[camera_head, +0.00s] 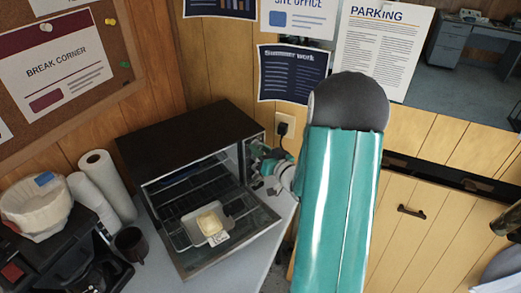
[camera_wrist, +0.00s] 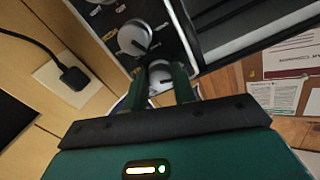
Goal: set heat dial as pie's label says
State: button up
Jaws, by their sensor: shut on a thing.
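A dark toaster oven (camera_head: 185,130) stands on the counter with its door down. A pale pie (camera_head: 210,221) sits on a metal tray on the open door, with a small white label (camera_head: 218,238) at its front, too small to read. My gripper (camera_head: 262,172) is at the control panel on the oven's right side. In the wrist view, my gripper's fingers (camera_wrist: 161,88) are shut on a round silver dial (camera_wrist: 159,72). Another silver dial (camera_wrist: 134,38) is beside it, untouched. The panel markings are too blurred to read, and the fingers partly hide the held dial.
A black plug sits in a wall outlet (camera_head: 285,126) right of the oven. Paper towel rolls (camera_head: 101,182), a dark mug (camera_head: 130,243) and a coffee maker (camera_head: 60,245) stand left of the oven. The counter (camera_head: 250,262) in front of the oven is bare.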

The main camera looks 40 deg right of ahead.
jog(key=m, duration=0.9)
jog(key=shift+a+r, duration=0.1)
jog(key=shift+m, duration=0.4)
dwell(0.4)
jog(key=o, duration=1)
